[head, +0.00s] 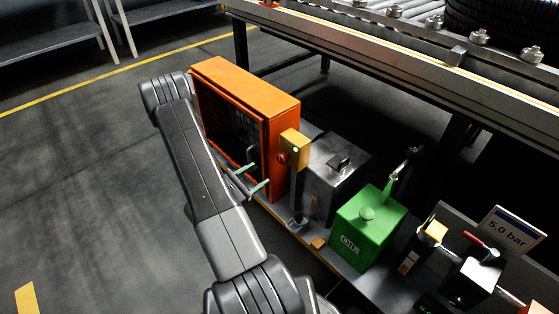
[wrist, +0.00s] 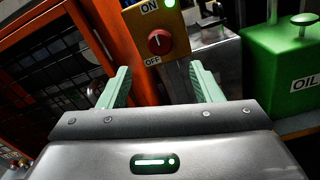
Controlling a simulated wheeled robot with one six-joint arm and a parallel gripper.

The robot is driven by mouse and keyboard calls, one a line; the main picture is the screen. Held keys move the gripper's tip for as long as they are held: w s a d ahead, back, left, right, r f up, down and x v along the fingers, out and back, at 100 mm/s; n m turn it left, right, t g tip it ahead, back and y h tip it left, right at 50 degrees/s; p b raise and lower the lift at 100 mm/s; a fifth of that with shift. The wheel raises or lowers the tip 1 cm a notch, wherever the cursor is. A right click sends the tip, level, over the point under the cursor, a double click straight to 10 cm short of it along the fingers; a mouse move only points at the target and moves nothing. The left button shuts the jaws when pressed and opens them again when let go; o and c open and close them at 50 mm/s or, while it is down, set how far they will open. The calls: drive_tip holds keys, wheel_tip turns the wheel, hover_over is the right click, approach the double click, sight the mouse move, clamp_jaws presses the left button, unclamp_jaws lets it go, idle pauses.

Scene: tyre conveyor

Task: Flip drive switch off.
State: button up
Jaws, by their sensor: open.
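The drive switch is a red round knob (wrist: 160,42) on a yellow box (wrist: 178,18), with an ON label above it and an OFF label below. A green lamp (wrist: 169,3) is lit near the ON label. The knob has a small pale mark, but I cannot tell clearly which label it points to. In the head view the knob (head: 282,158) faces left on the yellow box (head: 295,147). My gripper (head: 261,173) is open and empty just in front of the box. In the wrist view its green fingers (wrist: 160,72) stand apart below the knob, not touching it.
An orange cabinet (head: 250,95) with a dark grille stands left of the box. A grey metal box (head: 335,175) and a green OIL can (head: 368,228) stand to the right. The conveyor (head: 400,50) runs behind. Open floor (head: 80,170) lies on the left.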

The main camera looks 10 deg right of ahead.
sight(280, 161)
drive_tip(key=b+x, duration=0.1)
drive_tip(key=x, duration=0.9)
drive_tip(key=shift+w+d+b, duration=0.2)
drive_tip(key=shift+d+b, duration=0.1)
drive_tip(key=c, duration=1)
